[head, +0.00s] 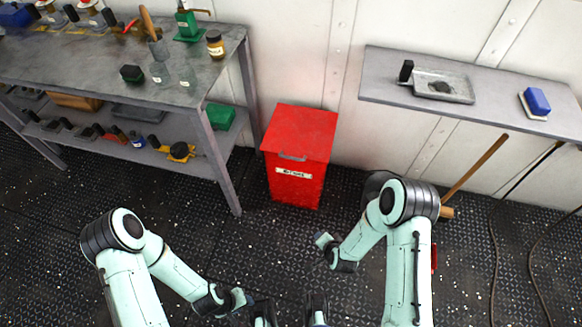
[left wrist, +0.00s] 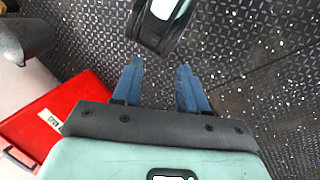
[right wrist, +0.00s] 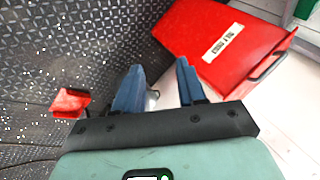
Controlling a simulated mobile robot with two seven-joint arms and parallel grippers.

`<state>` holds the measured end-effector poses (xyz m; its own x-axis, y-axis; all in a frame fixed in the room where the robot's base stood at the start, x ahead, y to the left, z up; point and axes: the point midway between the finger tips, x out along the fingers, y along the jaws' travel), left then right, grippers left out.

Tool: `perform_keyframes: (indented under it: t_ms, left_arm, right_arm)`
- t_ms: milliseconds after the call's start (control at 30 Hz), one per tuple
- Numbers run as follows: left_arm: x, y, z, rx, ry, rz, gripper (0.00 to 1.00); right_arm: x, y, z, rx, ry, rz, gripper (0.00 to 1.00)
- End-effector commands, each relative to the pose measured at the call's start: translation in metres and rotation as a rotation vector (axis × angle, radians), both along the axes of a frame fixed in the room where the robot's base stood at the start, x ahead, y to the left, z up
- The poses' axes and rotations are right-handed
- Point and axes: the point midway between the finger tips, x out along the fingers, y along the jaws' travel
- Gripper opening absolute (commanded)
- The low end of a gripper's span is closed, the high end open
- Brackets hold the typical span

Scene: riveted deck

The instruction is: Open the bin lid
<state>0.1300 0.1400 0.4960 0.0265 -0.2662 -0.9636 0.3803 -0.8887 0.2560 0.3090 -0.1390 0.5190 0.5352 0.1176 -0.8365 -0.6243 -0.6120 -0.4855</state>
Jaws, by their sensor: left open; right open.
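The red bin (head: 296,185) stands on the deck against the back wall, upright. Its red lid (head: 303,130) lies shut on top, with a grey handle (head: 293,156) at its front edge and a white label below. The bin also shows at the left of the left wrist view (left wrist: 80,98) and at the upper right of the right wrist view (right wrist: 212,65). My left gripper (left wrist: 157,88) is open, with nothing between its fingers. My right gripper (right wrist: 158,85) is open and empty too. Both are apart from the bin and its handle.
A grey workbench (head: 60,55) with tools, bottles and a lower shelf stands left of the bin. A wall shelf (head: 385,90) with a tray and a blue brush is at the right. A wooden handle (head: 475,168) leans below it. Deck in front of the bin is clear.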

Motion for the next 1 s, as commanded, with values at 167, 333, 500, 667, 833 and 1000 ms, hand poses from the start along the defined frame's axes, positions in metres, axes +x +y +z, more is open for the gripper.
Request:
perform_keyframes:
  t_ms: [167,333,500,667,833,1000]
  left_arm:
    - [0.027,0.014,-0.079,0.034,-0.055,0.035,0.43]
    - [0.045,0.027,-0.121,0.066,-0.094,0.06,0.43]
    - [0.045,0.039,-0.134,0.097,-0.113,0.073,0.43]
    - [0.04,0.042,-0.138,0.103,-0.1,0.077,0.43]
    - [0.024,0.044,-0.152,0.101,-0.044,0.078,0.43]
    - [0.002,0.047,-0.168,0.1,0.029,0.082,0.43]
  right_arm:
    - [0.116,0.03,-0.004,0.195,-0.365,-0.239,0.4]
    - [0.182,0.057,0.024,0.435,-0.612,-0.375,0.4]
    - [0.205,0.072,0.041,0.58,-0.707,-0.43,0.4]
    - [0.216,0.074,0.044,0.605,-0.722,-0.44,0.4]
    - [0.244,0.077,0.038,0.603,-0.721,-0.437,0.4]
    - [0.278,0.079,0.031,0.601,-0.72,-0.438,0.4]
